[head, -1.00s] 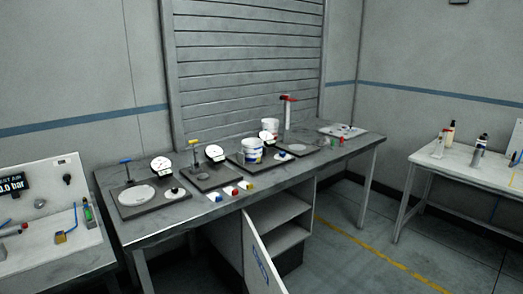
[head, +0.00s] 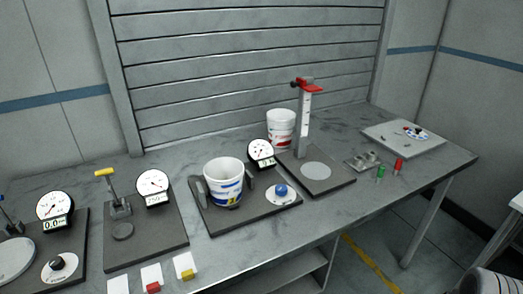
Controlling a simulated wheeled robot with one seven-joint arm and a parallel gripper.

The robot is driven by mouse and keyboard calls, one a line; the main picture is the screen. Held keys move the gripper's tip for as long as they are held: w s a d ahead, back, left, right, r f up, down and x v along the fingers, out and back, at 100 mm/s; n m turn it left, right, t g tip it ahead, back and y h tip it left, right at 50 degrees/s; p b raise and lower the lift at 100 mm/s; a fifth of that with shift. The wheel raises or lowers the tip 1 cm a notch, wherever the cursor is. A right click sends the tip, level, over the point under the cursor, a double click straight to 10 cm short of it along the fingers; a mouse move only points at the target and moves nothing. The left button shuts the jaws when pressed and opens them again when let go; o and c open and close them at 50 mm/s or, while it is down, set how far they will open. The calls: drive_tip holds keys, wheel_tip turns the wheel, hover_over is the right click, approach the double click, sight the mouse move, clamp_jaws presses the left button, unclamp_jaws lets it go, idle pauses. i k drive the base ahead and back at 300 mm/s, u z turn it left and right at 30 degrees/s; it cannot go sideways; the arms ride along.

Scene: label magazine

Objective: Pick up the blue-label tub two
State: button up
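A white tub with a blue label (head: 223,184) stands upright on a dark base plate (head: 228,222) in the middle of the workbench. A yellow mark shows low on its label; I cannot read a number there surely. Dark upright pieces stand close on its left and right sides; I cannot tell whether they touch it. The tub's top looks open. A second white tub, with a red label (head: 281,128), stands behind and to the right at the back of the bench. My gripper is not in view.
A red-topped post stand (head: 307,110) rises right of the tubs. Dial gauges (head: 261,153) and a yellow-handled fixture (head: 117,198) stand nearby. A blue knob (head: 281,191) sits right of the blue-label tub. Red and green small parts and a pale board (head: 385,138) lie right. Bare benchtop (head: 335,210) shows in front.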

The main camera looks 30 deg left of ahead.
sight(223, 175)
drive_tip(key=i, duration=1.1)
drive_tip(key=u, duration=4.05)
